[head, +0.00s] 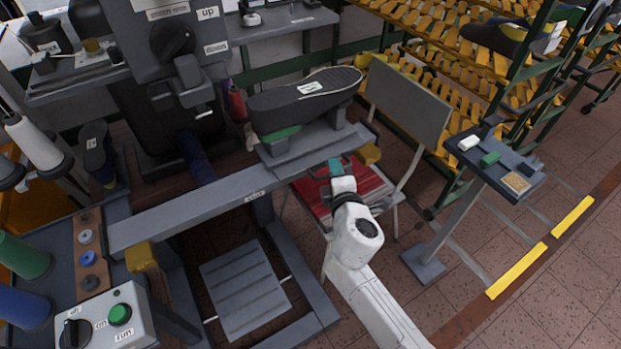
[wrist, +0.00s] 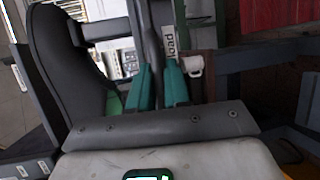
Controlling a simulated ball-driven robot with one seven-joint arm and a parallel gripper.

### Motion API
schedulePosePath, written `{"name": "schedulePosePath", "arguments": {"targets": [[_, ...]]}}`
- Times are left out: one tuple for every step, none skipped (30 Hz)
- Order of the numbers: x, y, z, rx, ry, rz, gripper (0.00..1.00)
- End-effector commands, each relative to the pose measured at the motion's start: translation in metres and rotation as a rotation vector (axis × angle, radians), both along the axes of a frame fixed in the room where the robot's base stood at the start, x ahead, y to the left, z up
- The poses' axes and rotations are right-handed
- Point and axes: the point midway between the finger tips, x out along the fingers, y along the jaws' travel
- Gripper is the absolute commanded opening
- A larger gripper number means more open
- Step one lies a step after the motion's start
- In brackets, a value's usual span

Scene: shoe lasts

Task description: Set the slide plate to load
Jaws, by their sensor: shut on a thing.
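The grey slide plate (head: 318,146) sits toward the right end of the long grey rail (head: 190,210). It carries a dark-soled shoe (head: 310,97) on a green last, sole up. My gripper (head: 335,168), with teal fingers, is at the plate's front edge. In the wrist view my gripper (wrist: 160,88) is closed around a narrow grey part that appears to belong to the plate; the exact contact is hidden. An upside-down label (wrist: 169,42), apparently "load", shows just beyond the fingers. The shoe (wrist: 70,65) stands at the left there.
Yellow blocks are at the rail's right (head: 369,153) and left (head: 140,256) ends. A control box (head: 105,320) with a knob and green button is at lower left. A machine head (head: 172,40) stands behind the rail. A red-seated chair (head: 365,185) is just behind my gripper.

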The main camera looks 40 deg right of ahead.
Motion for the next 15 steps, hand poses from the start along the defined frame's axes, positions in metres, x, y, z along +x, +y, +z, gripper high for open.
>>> {"name": "schedulePosePath", "arguments": {"targets": [[-0.003, -0.01, 0.001, 0.0, 0.003, -0.006, 0.0], [-0.003, -0.015, 0.0, 0.001, 0.004, -0.006, 0.0], [-0.004, -0.02, 0.0, 0.001, 0.003, -0.005, 0.0], [-0.005, -0.024, 0.0, 0.001, 0.003, -0.005, 0.0], [-0.005, -0.027, 0.0, 0.001, 0.004, -0.005, 0.0], [-0.006, -0.031, 0.0, 0.001, 0.004, -0.004, 0.0], [-0.006, -0.033, -0.001, 0.001, 0.004, -0.004, 0.0], [-0.007, -0.035, -0.001, 0.0, 0.004, -0.004, 0.0], [-0.007, -0.038, -0.001, 0.0, 0.004, -0.004, 0.0], [-0.007, -0.039, -0.001, 0.001, 0.004, -0.003, 0.0], [-0.007, -0.04, -0.001, 0.001, 0.004, -0.003, 0.0], [-0.007, -0.041, -0.001, 0.002, 0.003, -0.002, 0.0], [-0.007, -0.042, -0.001, 0.002, 0.003, -0.002, 0.0], [-0.007, -0.042, -0.001, 0.002, 0.003, -0.002, 0.0], [-0.008, -0.043, -0.002, 0.001, 0.003, -0.003, 0.0]]}}
